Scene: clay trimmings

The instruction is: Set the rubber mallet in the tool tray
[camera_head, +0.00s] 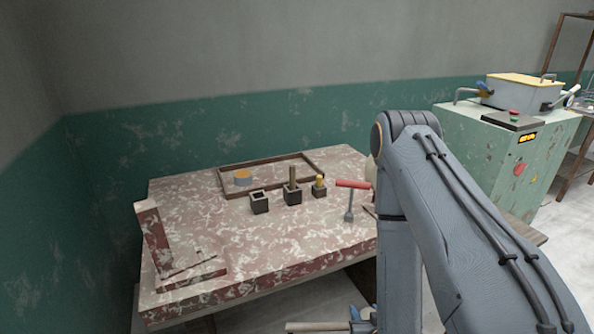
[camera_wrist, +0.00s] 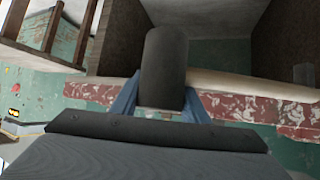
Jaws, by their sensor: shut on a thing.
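My gripper (camera_head: 358,318) is low at the bottom edge of the head view, in front of the table and below its top. In the wrist view its blue fingers (camera_wrist: 160,100) are shut on the rubber mallet, at its dark cylindrical head (camera_wrist: 165,62). The mallet's pale wooden handle (camera_wrist: 245,86) runs out to the right there. In the head view the handle (camera_head: 316,326) sticks out to the left of the fingers. A low brown frame (camera_head: 222,183) at the back of the table may be the tool tray.
The marbled table (camera_head: 250,240) carries several small dark blocks (camera_head: 259,204), some with pegs, and a red-topped T-shaped tool (camera_head: 350,187). A brown L-shaped piece (camera_head: 152,235) stands at its left. A green cabinet (camera_head: 480,150) stands to the right. The table's front middle is clear.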

